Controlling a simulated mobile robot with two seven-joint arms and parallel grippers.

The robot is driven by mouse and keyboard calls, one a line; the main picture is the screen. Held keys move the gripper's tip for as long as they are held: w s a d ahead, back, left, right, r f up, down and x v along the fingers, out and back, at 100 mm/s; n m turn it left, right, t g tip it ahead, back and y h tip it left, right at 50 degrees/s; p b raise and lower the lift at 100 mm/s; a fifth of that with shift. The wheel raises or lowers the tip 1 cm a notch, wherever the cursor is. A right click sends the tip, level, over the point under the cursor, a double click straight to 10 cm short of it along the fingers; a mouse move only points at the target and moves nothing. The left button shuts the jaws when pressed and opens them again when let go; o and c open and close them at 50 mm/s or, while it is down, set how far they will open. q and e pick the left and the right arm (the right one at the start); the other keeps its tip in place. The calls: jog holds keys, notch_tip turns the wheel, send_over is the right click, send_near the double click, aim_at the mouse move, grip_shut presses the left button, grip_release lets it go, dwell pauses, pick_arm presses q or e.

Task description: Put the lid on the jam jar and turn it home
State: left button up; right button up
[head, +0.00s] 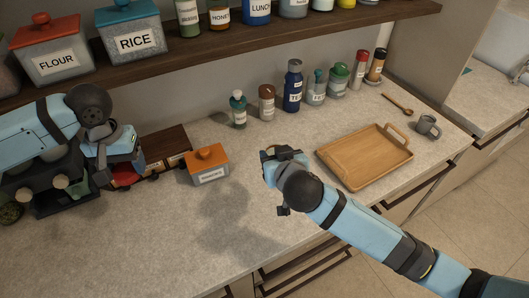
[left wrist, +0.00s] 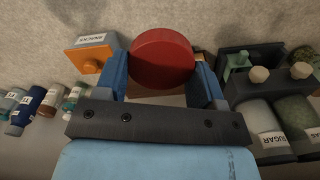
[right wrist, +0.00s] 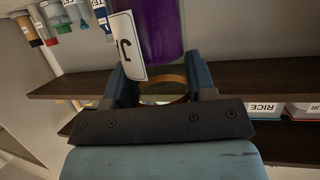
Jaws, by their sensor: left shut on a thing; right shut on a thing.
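My left gripper (head: 118,178) is shut on a round red lid (left wrist: 162,58), which sits between its fingertips in the left wrist view. The lid's edge also shows in the head view (head: 124,174). My right gripper (head: 274,158) is shut on the jam jar (right wrist: 158,28), which shows purple with a white label in the right wrist view. A tan ring (right wrist: 176,80) shows between those fingers. In the head view the right gripper and arm hide most of the jar. The lid and jar are well apart.
An orange-lidded canister (head: 208,166) stands on the counter between my grippers. A wooden tray (head: 350,172) lies to the right, with a grey mug (head: 427,127) beyond. Small bottles line the back under the shelf (head: 215,45). A dark rack (left wrist: 265,62) with jars stands at the left. The front middle counter is clear.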

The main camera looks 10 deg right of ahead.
pick_arm(q)
jog(key=s+f, duration=0.4)
jog(key=f, duration=0.1)
jog(key=shift+s+f, duration=0.15)
jog(key=shift+s, duration=0.1)
pick_arm(e)
jog(key=s+d+m+h, duration=0.1)
jog(key=s+d, duration=0.2)
jog(key=d, duration=0.4)
jog(key=s+d+h, duration=0.1)
jog(key=s+d, duration=0.2)
jog(key=d, duration=0.4)
jog(key=shift+s+d+f+m, duration=0.15)
jog(key=shift+s+d+m, duration=0.25)
pick_arm(q)
jog(key=shift+s, duration=0.1)
pick_arm(e)
jog(key=shift+w+a, duration=0.1)
